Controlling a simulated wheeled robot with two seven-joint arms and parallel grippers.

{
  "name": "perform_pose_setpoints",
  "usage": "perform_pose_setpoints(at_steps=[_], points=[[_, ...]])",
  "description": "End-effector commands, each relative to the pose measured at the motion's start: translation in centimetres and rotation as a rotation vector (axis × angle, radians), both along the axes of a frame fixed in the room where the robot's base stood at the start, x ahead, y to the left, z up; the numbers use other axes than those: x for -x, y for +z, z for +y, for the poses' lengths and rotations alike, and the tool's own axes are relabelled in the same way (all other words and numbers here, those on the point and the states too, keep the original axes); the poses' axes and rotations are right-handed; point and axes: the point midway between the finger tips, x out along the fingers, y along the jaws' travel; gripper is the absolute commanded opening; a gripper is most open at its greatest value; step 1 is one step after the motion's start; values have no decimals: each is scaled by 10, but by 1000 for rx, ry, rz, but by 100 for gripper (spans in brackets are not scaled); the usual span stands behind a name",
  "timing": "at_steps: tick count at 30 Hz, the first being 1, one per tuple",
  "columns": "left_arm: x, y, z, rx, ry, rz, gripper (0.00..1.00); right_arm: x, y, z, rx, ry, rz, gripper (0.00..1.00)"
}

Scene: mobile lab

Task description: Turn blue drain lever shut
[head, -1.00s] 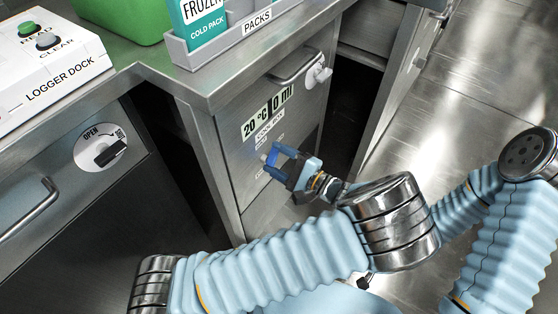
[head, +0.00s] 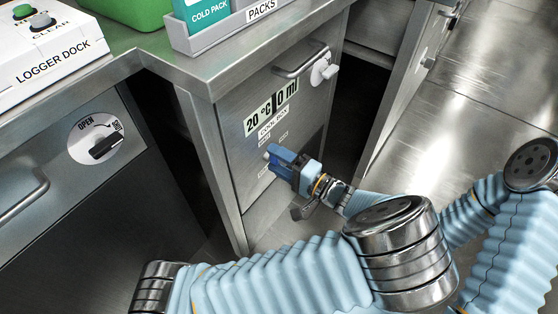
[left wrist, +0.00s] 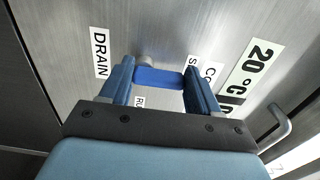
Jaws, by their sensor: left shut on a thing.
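The blue drain lever (left wrist: 158,78) is on the steel front of the cool box (head: 262,95). In the left wrist view it lies crosswise between my two fingers, with a pale pivot (left wrist: 145,61) behind it and the DRAIN label (left wrist: 100,52) to its left. My left gripper (head: 278,158) is at the lever in the head view, its fingers pointing at the panel and hiding most of it. In the left wrist view my left gripper (left wrist: 160,84) is shut on the lever, one finger at each end. My right gripper is not in view.
Above the lever are a 20 °C, 0 ml display (head: 271,108), a bar handle (head: 300,60) and a white latch (head: 324,71). A cabinet with an OPEN dial (head: 95,139) stands left. The counter holds the logger dock (head: 45,55) and packs tray (head: 240,28).

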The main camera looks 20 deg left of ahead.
Motion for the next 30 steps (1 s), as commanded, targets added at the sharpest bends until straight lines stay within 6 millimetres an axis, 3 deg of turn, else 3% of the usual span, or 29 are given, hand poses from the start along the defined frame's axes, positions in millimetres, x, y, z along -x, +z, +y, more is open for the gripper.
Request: perform_pose_setpoints(at_steps=[13,14,18,30], points=[[1,-2,-1,9,-2,-10,31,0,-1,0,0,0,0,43],[1,-2,-1,9,-2,-10,63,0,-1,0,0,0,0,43],[1,-1,-1,8,-1,-9,85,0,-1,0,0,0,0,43],[-1,-1,-2,5,1,-9,87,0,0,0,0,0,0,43]])
